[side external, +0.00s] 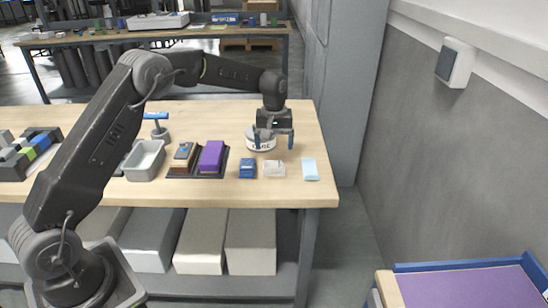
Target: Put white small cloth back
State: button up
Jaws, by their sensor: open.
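A small whitish folded piece (274,169), which looks like the white cloth, lies near the front edge of the wooden table, between a dark blue block and a light blue flat piece. My gripper (274,141) points down over the right part of the table, behind the whitish piece. Its two blue-tipped fingers are spread apart, and nothing shows held between them. A white round tin (262,143) with dark lettering stands at the left finger, which partly covers it. I cannot tell if they touch.
The dark blue block (248,169) and light blue piece (310,169) flank the cloth. Left are a dark tray (197,173) with a purple block (211,156), and a grey bin (145,161). The table's right end (315,130) is clear.

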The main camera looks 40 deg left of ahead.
jog(key=s+d+r+m+t, duration=0.1)
jog(key=s+d+r+m, duration=0.15)
jog(key=s+r, duration=0.6)
jog(key=s+d+r+m+t, duration=0.2)
jog(key=s+d+r, duration=0.1)
jog(key=s+r, duration=0.5)
jog(key=s+d+m+t, duration=0.1)
jog(key=s+m, duration=0.1)
jog(key=s, duration=0.7)
jog(key=s+d+f+m+t, duration=0.1)
jog(key=s+m, duration=0.1)
jog(key=s, duration=0.8)
jog(key=shift+d+f+t, duration=0.2)
jog(key=shift+d+t, duration=0.1)
jog(key=shift+d, duration=0.1)
jog(key=shift+m, duration=0.25)
